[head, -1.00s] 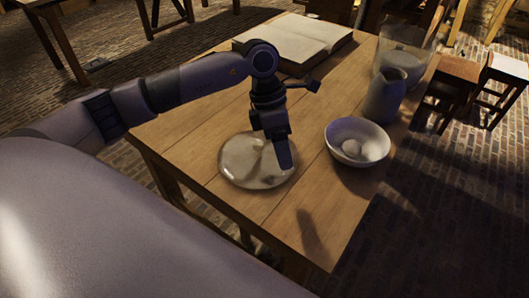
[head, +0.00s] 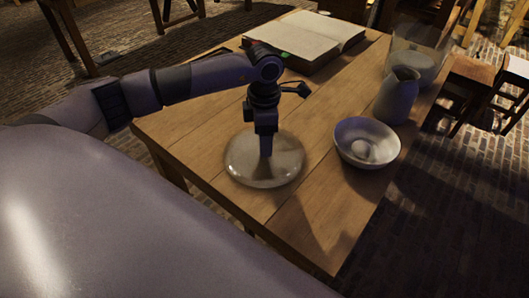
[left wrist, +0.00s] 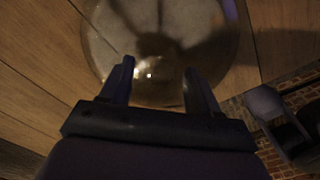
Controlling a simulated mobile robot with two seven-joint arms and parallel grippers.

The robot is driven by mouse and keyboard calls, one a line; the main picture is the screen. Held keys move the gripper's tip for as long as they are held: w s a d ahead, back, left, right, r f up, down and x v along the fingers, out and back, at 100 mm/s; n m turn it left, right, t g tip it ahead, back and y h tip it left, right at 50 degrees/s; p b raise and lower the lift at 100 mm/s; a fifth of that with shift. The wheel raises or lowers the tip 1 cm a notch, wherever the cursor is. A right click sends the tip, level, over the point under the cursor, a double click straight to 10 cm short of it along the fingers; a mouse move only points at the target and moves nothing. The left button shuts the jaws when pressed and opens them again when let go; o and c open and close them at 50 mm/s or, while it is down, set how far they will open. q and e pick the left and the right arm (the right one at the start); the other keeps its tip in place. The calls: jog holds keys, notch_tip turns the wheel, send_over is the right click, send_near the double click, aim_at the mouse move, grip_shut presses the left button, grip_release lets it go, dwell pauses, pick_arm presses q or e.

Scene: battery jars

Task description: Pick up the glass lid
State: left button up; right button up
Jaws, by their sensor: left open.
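The glass lid (head: 240,172) is a round, clear disc lying on the wooden table near its left edge in the head view. It also shows in the left wrist view (left wrist: 110,45), filling the upper middle. My left gripper (head: 266,154) points down over the middle of the lid. In the left wrist view its two fingers (left wrist: 158,82) are apart with nothing held between them, and the lid shows beyond them. I cannot tell whether the fingertips touch the glass. My right gripper is in neither view.
A white bowl (head: 354,135) with something pale in it stands right of the lid. A grey jug (head: 397,97) and a glass jar (head: 420,50) stand behind it. An open book (head: 310,38) lies at the back. The table's front (head: 310,225) is bare.

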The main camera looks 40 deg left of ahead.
pick_arm(q)
grip_shut()
jog(key=shift+r, duration=0.15)
